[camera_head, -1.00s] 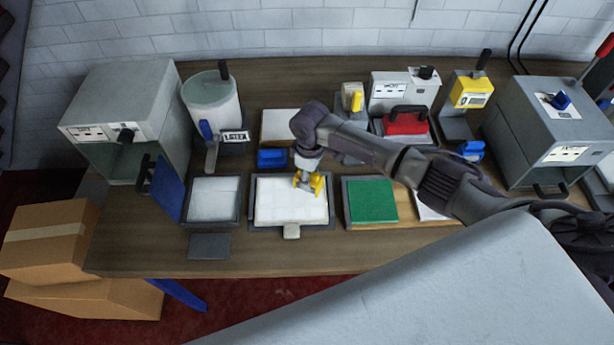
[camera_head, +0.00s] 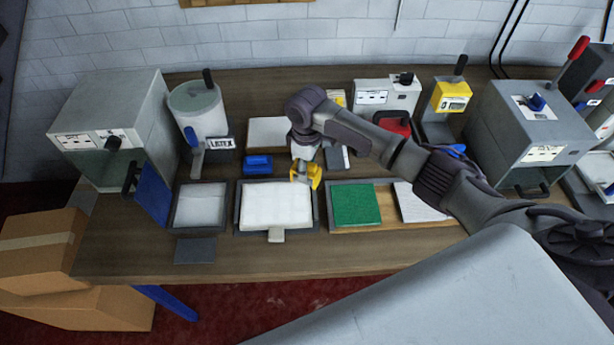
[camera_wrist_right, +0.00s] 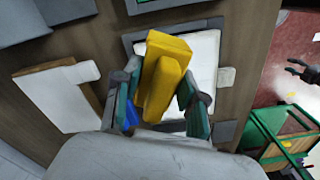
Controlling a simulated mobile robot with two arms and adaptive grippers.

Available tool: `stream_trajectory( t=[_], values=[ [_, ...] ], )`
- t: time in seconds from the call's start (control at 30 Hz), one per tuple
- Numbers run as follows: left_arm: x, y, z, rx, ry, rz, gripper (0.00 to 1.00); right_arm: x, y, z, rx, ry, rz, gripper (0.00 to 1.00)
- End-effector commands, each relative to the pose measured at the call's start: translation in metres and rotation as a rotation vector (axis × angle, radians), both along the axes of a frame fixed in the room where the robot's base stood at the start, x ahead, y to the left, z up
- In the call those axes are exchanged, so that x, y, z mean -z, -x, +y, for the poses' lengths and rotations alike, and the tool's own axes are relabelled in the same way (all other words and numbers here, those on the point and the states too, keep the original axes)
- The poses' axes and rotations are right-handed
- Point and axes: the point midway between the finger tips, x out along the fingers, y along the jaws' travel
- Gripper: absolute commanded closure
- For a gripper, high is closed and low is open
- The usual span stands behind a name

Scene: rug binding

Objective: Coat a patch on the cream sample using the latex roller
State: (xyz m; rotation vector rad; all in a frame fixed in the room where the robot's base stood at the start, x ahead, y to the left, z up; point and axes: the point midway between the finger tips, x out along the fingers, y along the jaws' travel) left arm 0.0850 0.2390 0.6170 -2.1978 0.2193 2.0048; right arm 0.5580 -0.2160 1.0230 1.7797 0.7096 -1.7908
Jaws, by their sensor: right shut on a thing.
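My right gripper (camera_head: 305,178) is shut on a yellow handle-like piece (camera_wrist_right: 164,75), seemingly the roller's grip. Its working end is hidden in both views. The gripper is over the back right part of a pale panel, seemingly the cream sample (camera_head: 270,208), in a dark frame (camera_head: 237,222). I cannot tell whether the tool touches it. The panel also shows behind the yellow piece in the wrist view (camera_wrist_right: 205,60). The latex dispenser (camera_head: 196,110) stands at the back left, with a white-filled tray (camera_head: 200,207) in front. A small dark claw shape at the wrist view's right edge may be my left gripper (camera_wrist_right: 303,71).
A blue block (camera_head: 258,164) lies behind the frame. A green panel (camera_head: 355,205) and a pale one (camera_head: 418,202) are to the right. Grey machines (camera_head: 112,125) (camera_head: 525,135) stand at both ends. The front table strip is mostly clear.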

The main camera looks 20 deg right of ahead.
Motion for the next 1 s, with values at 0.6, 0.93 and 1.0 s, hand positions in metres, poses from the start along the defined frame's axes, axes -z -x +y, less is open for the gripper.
stream_trajectory(
  t=[0.6,0.93,1.0],
  values=[
    [0.000,0.001,-0.002,-0.001,0.003,0.002,0.60,-0.024,-0.010,-0.004,0.004,-0.001,-0.002,0.91],
    [0.011,0.001,-0.005,-0.001,0.006,0.001,0.60,-0.024,-0.009,-0.001,0.036,0.000,-0.005,0.91],
    [0.025,0.001,-0.005,-0.001,0.006,0.001,0.60,-0.025,-0.005,0.003,0.090,0.000,-0.007,0.91]
  ],
)
